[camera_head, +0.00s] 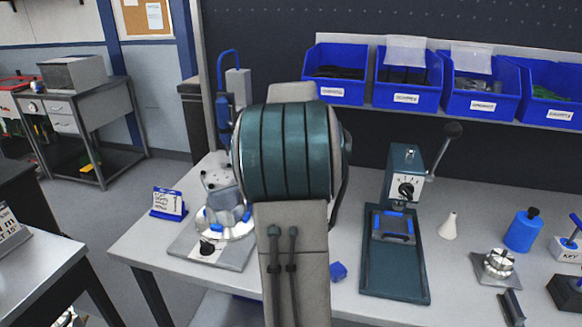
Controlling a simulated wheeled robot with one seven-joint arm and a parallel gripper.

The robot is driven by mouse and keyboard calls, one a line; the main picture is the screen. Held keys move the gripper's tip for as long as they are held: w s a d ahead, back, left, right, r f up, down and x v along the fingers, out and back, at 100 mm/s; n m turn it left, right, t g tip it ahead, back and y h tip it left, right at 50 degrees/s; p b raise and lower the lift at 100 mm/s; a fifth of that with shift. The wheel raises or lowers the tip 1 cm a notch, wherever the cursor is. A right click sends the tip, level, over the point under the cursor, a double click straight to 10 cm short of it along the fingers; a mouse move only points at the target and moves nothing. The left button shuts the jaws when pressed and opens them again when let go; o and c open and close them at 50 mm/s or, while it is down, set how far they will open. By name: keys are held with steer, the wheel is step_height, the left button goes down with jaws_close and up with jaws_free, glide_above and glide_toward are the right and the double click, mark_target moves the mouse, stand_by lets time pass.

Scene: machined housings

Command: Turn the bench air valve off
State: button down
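I cannot pick out the bench air valve for certain. A blue looped hose (221,68) hangs at the back left of the bench (150,243), beside a grey box (238,84), with a blue tool-like body (224,117) below it. A grey base plate (187,254) at the bench's left carries a black knob (207,247) and a silver machined housing (221,190), partly hidden by my arm. My teal and grey arm fills the middle of the view and hides part of the bench. My gripper is not in view.
A dark green press (395,262) with a dial and a black-knobbed lever stands right of my arm. Blue bins (406,85) line a shelf behind. A white cone (449,226), a blue bottle (523,231) and small fixtures (497,265) stand at the right.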

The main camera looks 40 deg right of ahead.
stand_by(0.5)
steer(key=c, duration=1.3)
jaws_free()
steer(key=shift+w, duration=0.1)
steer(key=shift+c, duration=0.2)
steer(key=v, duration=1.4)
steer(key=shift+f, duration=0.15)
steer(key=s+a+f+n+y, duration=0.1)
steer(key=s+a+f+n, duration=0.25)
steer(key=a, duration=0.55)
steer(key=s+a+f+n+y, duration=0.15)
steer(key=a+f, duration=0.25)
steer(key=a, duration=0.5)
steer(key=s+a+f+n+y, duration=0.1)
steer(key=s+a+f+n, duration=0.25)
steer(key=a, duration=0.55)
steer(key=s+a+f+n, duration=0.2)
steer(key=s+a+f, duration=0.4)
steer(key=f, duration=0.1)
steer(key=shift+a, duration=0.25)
